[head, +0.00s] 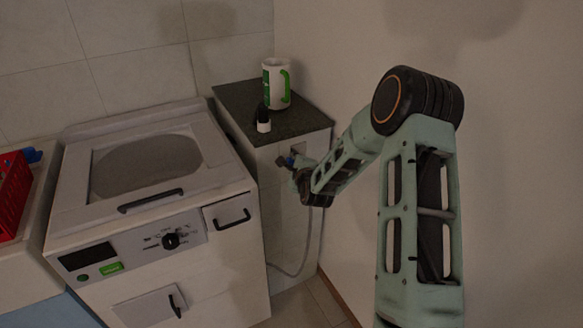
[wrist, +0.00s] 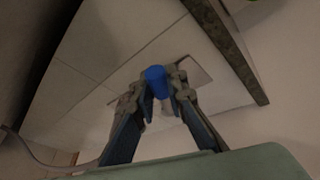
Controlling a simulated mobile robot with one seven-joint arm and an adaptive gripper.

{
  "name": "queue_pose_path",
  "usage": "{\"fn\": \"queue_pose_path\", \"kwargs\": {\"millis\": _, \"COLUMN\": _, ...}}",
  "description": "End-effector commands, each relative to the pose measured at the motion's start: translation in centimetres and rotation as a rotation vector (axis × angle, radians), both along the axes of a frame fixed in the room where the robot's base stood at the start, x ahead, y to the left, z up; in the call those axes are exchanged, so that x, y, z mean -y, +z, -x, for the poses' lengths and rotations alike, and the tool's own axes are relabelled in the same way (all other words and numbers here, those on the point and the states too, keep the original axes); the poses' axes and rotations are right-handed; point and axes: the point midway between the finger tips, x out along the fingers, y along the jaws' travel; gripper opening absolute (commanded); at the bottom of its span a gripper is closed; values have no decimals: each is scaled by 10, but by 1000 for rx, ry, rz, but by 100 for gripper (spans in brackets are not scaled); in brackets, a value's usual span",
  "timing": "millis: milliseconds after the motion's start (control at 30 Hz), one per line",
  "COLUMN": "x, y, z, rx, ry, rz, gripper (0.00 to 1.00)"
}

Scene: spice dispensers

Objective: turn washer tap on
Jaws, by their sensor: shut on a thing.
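The washer tap's blue handle (wrist: 155,75) is between the fingertips of my gripper (wrist: 158,90) in the wrist view. The fingers are shut on it from both sides. In the head view, my gripper (head: 299,168) is at the front of the cabinet beside the washer, and a small bit of the blue handle (head: 290,161) shows at its tip. The rest of the tap is mostly hidden by my gripper. The washer (head: 240,258) stands to the left with its lid down.
A grey hose (head: 308,245) hangs below the tap. A wall (head: 340,100) lies close on the right. A red basket (head: 12,195) is far left.

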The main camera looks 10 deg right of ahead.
Motion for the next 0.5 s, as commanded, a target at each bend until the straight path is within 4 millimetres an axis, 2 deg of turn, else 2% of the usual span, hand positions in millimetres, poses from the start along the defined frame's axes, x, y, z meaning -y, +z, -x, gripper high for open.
{"fn": "queue_pose_path", "kwargs": {"millis": 500, "x": 20, "y": 19, "z": -6, "rx": -149, "ry": -8, "rz": -477, "gripper": 0}}
